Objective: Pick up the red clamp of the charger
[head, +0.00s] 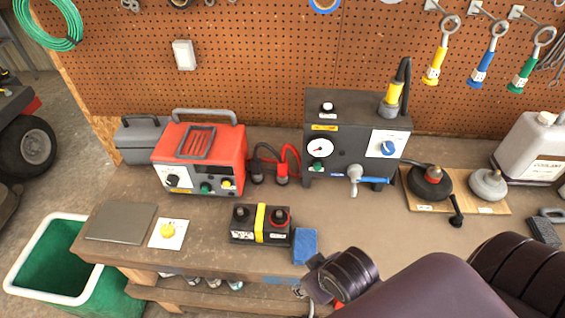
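The charger (201,157) is a red box with a grey handle, standing at the left of the bench by the pegboard. Its red clamp (282,178) stands upright just right of the charger, with a red cable rising behind it. The black clamp (256,175) stands beside it, closer to the charger. My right arm comes in from the lower right. Its wrist and gripper (312,288) are at the bench's front edge, in front of the blue sponge and well short of the clamps. The fingers are mostly hidden. My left gripper is out of view.
A black battery (246,237) with a yellow strap and a blue sponge (305,246) lie in front of the clamps. A dark test unit (335,115) with a gauge and tap stands right of them. A green bin (52,262) is at the far left.

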